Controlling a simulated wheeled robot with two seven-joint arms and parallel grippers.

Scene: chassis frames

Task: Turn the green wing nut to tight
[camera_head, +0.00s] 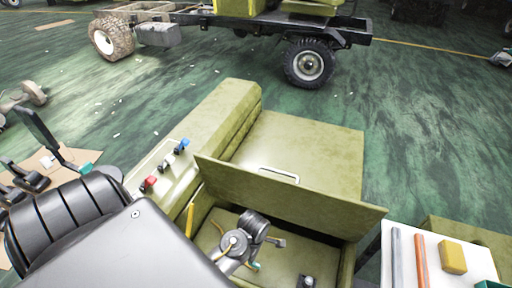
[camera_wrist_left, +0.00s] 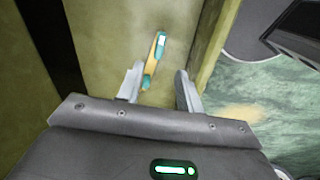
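In the left wrist view my left gripper (camera_wrist_left: 158,88) is open, its two pale fingers spread apart. A small teal piece with a yellow middle and a white patch (camera_wrist_left: 159,47) lies ahead of the fingers on an olive surface. Its lower end is near the gap between the fingers, and no contact shows. I cannot tell whether it is the green wing nut. In the head view a small teal piece (camera_head: 254,265) shows inside the open olive box (camera_head: 288,196), beside a dark arm joint. My left gripper's fingers are not clear there. My right gripper is not in view.
The box's raised lid or panel and its walls surround the arm closely. Red (camera_head: 149,183) and blue (camera_head: 185,143) fittings sit on the box's left part. A white tray (camera_head: 452,236) with rods and a yellow block (camera_head: 452,257) stands at right. A wheeled chassis (camera_head: 250,25) stands behind.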

